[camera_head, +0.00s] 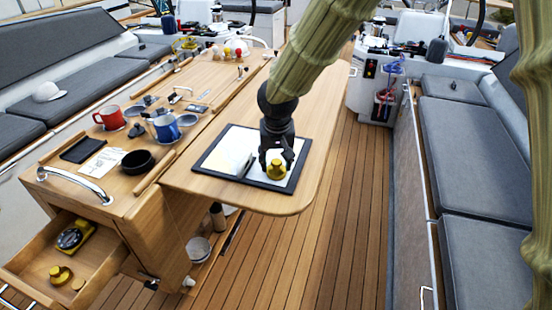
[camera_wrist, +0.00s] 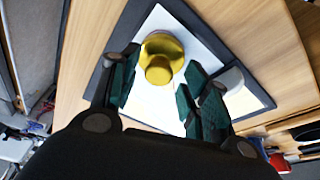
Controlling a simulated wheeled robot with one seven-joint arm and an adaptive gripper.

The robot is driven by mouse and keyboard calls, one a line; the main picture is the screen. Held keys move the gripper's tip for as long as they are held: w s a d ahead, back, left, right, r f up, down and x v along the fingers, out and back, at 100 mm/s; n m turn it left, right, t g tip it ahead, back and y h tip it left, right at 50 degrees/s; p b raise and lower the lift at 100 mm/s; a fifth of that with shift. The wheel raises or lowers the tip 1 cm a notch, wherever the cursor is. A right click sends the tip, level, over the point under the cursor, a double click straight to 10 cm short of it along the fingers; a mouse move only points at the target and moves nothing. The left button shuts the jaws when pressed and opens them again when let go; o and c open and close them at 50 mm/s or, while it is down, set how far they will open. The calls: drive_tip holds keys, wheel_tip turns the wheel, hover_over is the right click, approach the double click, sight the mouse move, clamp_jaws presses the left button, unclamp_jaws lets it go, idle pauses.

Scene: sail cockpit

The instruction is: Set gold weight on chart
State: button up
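The gold weight (camera_head: 276,170) stands on the right part of the white chart (camera_head: 226,150), which lies in a dark frame on the wooden table. My gripper (camera_head: 277,155) is directly above the weight, pointing down. In the wrist view, the weight (camera_wrist: 163,57) shows beyond and between my two spread fingertips (camera_wrist: 160,88), with gaps on both sides. The fingers look open and apart from it. The weight's base on the chart is partly hidden in the head view.
A second gold weight (camera_head: 60,275) lies in the open drawer (camera_head: 28,284) at lower left. The table's near right corner is clear.

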drive_tip(key=shift+r, duration=0.6)
drive_tip(key=b+v, duration=0.1)
drive_tip(key=v, duration=1)
drive_tip(key=shift+f, duration=0.15)
